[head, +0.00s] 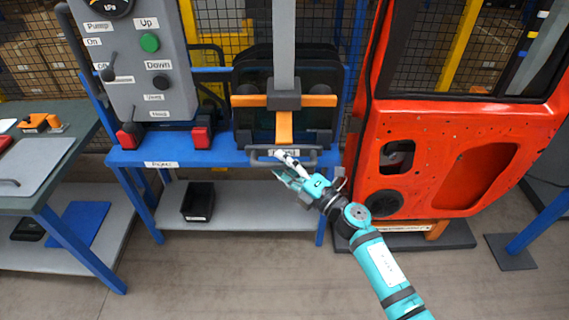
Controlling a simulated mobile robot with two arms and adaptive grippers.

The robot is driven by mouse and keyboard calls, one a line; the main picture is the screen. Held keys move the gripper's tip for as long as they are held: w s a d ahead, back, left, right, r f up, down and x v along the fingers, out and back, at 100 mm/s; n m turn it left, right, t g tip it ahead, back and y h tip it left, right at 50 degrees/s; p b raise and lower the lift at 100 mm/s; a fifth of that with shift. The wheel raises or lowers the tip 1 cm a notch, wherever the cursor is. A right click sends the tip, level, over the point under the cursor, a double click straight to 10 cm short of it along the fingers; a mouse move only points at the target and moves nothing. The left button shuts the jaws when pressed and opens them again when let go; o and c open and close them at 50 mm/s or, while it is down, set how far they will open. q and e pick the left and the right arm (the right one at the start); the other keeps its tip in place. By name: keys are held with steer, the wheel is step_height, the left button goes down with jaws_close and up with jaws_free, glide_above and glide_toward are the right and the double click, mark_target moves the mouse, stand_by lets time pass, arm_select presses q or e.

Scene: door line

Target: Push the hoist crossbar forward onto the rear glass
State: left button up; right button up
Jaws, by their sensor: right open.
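The hoist crossbar (313,100) is orange with a dark centre block and hangs on a grey vertical post. An orange bar runs down from the block to a dark handle bar (262,161) at the rack's front edge. My right gripper (283,170) is open at this handle, its fingers just below and in front of it; contact is unclear. My left gripper is not in view.
A grey control panel (140,60) with labelled buttons and levers stands left of the crossbar. An orange-red door (455,150) stands close on the right. A black bin (198,201) sits on the lower shelf. A work table (60,145) is at left. The floor in front is clear.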

jaws_close()
stand_by(0.3)
